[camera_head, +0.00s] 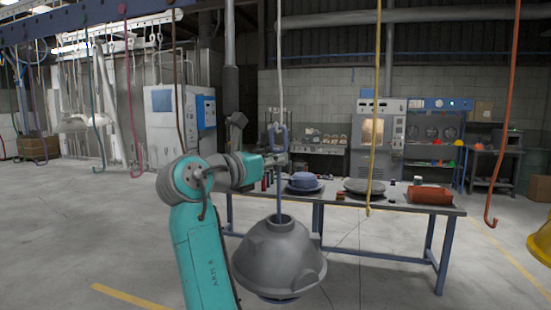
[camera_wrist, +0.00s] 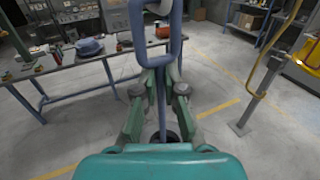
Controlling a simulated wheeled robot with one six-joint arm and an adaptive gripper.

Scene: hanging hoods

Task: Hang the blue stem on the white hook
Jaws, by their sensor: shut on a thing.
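The blue stem (camera_head: 280,205) stands upright out of the top of a grey dome-shaped hood (camera_head: 279,258). Its blue loop (camera_head: 271,140) is at the top, and the loop also shows large in the wrist view (camera_wrist: 133,35). My gripper (camera_head: 279,162) is shut on the stem just below the loop; in the wrist view its fingers (camera_wrist: 160,90) close in from both sides. The white hook's pale line (camera_head: 281,70) hangs from above down to the loop. A pale piece (camera_wrist: 163,6) shows by the loop's top in the wrist view. I cannot tell whether the hook passes through the loop.
A yellow hook (camera_head: 378,100) and an orange-red hook (camera_head: 507,110) hang to the right. Brown, pink and green hooks hang to the left. The floor in front is open.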

